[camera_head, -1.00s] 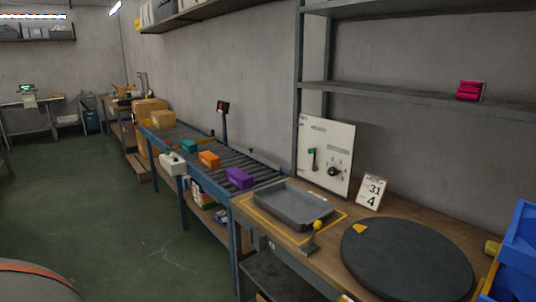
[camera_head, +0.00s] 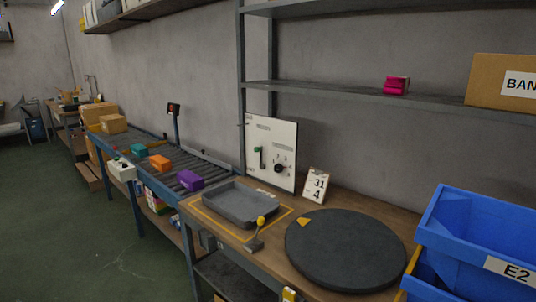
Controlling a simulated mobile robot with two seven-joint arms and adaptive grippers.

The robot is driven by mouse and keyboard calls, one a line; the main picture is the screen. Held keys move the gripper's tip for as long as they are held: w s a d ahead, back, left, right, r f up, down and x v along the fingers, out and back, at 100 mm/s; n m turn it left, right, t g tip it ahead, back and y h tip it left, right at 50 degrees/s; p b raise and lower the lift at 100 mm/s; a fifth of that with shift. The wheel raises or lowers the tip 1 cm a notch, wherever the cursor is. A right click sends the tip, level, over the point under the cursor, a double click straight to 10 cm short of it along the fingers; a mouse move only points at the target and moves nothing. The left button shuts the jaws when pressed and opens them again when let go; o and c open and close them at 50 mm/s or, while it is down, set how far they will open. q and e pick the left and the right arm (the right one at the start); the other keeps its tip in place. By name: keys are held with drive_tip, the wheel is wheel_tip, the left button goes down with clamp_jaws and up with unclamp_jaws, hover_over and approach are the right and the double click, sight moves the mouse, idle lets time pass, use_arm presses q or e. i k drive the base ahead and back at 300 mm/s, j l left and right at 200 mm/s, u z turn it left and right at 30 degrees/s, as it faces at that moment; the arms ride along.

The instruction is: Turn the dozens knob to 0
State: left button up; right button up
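A white panel (camera_head: 271,152) stands upright at the back of the wooden bench, against the wall side. A black round knob (camera_head: 279,168) sits on its lower right, with small marks around it that are too small to read. I cannot tell which setting the knob points to. Neither of my grippers is in view.
A grey tray (camera_head: 240,207) lies in a yellow outline before the panel. A yellow-knobbed lever (camera_head: 257,232), a card reading 31 and 4 (camera_head: 316,185), a dark round turntable (camera_head: 345,250) and blue bins (camera_head: 475,235) are nearby. A roller conveyor (camera_head: 206,163) is at left.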

sight(278, 168)
drive_tip(key=i+j, duration=0.85)
drive_tip(key=j, duration=0.3)
drive_tip(key=i+j, duration=0.9)
drive_tip(key=j, duration=0.25)
drive_tip(key=i+j+z, duration=0.1)
drive_tip(key=z, duration=0.3)
drive_tip(key=j+z, duration=0.1)
drive_tip(key=z, duration=0.3)
drive_tip(key=j+z, duration=0.15)
drive_tip(key=z, duration=0.25)
drive_tip(key=i+j, duration=0.05)
